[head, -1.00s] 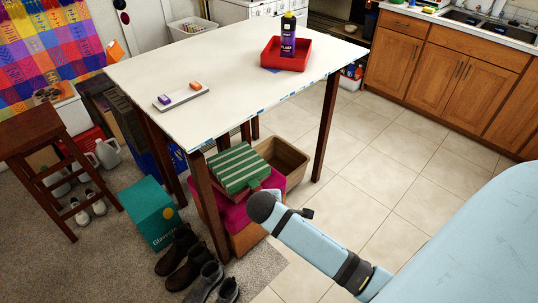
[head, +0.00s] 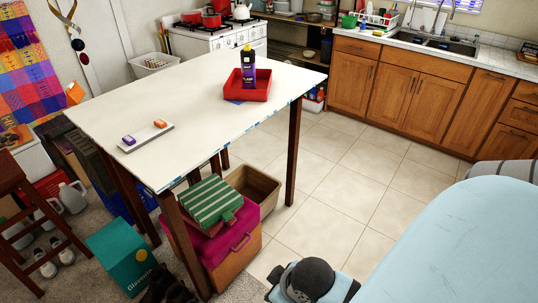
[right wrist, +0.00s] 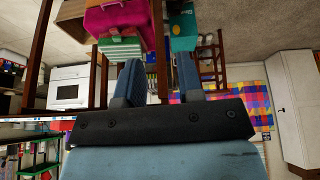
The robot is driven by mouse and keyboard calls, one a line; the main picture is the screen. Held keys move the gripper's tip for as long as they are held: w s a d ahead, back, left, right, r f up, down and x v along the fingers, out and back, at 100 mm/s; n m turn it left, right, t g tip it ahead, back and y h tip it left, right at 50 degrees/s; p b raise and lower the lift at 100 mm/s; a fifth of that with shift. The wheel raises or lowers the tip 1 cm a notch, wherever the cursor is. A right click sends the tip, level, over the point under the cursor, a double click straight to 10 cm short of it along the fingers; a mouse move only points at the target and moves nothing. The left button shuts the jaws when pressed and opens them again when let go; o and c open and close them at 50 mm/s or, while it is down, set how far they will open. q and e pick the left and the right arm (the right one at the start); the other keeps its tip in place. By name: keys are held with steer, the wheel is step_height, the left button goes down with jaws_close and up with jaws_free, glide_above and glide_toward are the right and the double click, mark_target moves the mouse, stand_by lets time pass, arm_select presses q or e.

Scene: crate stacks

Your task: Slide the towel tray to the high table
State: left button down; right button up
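The high table (head: 200,95) has a white top and dark wooden legs. On it a red tray (head: 262,92) holds a dark bottle (head: 248,68), and a small grey tray (head: 147,138) carries a purple and an orange block. I cannot identify a towel tray; a green-and-white striped object (head: 205,200) lies on a magenta-lidded box (head: 240,243) under the table. My right gripper (right wrist: 158,60) is open in the right wrist view, with nothing visible held between its fingers. My left gripper is out of view.
A brown open crate (head: 252,186), a teal box (head: 118,252) and dark shoes (head: 165,288) crowd the floor under and before the table. A wooden stool (head: 22,205) stands at left. Tiled floor (head: 350,190) right of the table is clear up to the cabinets (head: 400,85).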

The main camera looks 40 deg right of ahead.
steer(key=w+a+f+t+y+p, duration=0.2)
steer(key=w+a+f+t+p, duration=0.1)
steer(key=a+t+p, duration=0.2)
steer(key=shift+w+a+f+n+t+y+p, duration=0.25)
steer(key=shift+w+n+t+p, duration=0.2)
steer(key=shift+p, duration=0.55)
steer(key=shift+d+r, duration=0.1)
steer(key=shift+r, duration=0.05)
